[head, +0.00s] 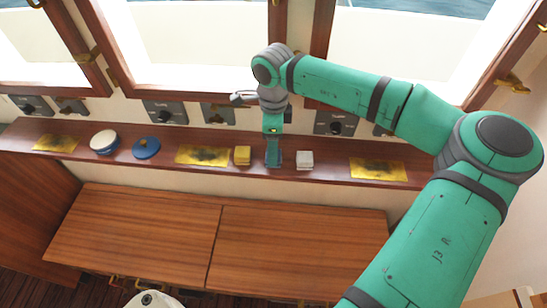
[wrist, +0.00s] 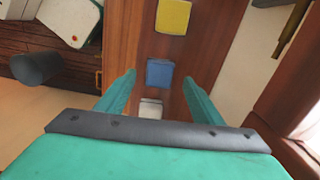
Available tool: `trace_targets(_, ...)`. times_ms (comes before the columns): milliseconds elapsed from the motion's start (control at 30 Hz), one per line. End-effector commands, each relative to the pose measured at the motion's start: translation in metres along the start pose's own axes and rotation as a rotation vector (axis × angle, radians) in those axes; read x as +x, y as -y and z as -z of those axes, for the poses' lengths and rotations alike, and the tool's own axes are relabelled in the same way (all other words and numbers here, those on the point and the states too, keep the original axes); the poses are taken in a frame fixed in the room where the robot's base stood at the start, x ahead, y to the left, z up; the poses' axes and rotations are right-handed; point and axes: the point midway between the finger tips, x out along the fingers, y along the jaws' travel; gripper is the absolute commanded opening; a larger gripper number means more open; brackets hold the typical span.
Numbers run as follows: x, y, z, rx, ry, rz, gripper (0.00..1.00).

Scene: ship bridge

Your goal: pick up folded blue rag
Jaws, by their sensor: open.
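The folded blue rag (wrist: 160,73) lies on the wooden shelf as a small flat square in the wrist view. In the head view my gripper hides most or all of it. My gripper (wrist: 159,78) is open, with one finger showing on each side of the rag. In the head view my gripper (head: 273,155) points down at the shelf between a yellow folded cloth (head: 242,155) and a white folded cloth (head: 304,160). Whether the fingers touch the rag I cannot tell.
The narrow shelf (head: 330,170) runs below the windows. It also holds brass-coloured plates (head: 203,155), a white round container (head: 104,141) and a blue round lid (head: 146,148). Dark control boxes (head: 165,112) line the wall behind. A wooden cabinet top (head: 290,250) stands in front.

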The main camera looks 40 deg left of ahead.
Motion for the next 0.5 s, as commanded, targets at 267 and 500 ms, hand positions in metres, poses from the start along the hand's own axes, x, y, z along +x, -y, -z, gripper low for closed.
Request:
trace_targets(267,0.038,-0.002,0.000,0.000,0.002,-0.002,0.61)
trace_targets(500,0.043,-0.002,0.001,0.001,0.000,0.000,0.61)
